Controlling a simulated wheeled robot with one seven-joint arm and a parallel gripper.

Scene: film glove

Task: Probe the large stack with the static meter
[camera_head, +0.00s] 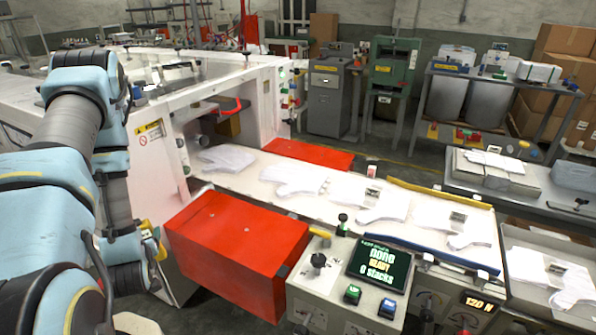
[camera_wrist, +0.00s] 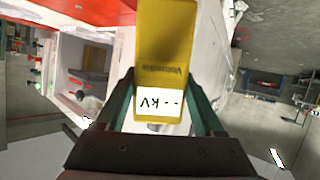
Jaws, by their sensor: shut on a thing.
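My gripper (camera_wrist: 163,100) is shut on the yellow static meter (camera_wrist: 163,45); its white display reads "-- kV". In the head view my gripper (camera_head: 152,240) hangs at the left, beside the red box, with bits of yellow showing at it. White glove stacks lie along the pale conveyor bed (camera_head: 330,208): one at the left end (camera_head: 227,158), a wide one (camera_head: 292,179), one in the middle (camera_head: 380,202) and one at the right (camera_head: 455,222). The wide one looks largest, but I cannot tell stack heights well. My gripper is left of the stacks, apart from them.
A red box (camera_head: 238,245) stands between my gripper and the conveyor. A control panel (camera_head: 345,285) has a screen (camera_head: 380,262) reading "none", "0 stacks". A tray (camera_head: 530,310) with more gloves is at the right. The white machine frame (camera_head: 160,165) rises behind my gripper.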

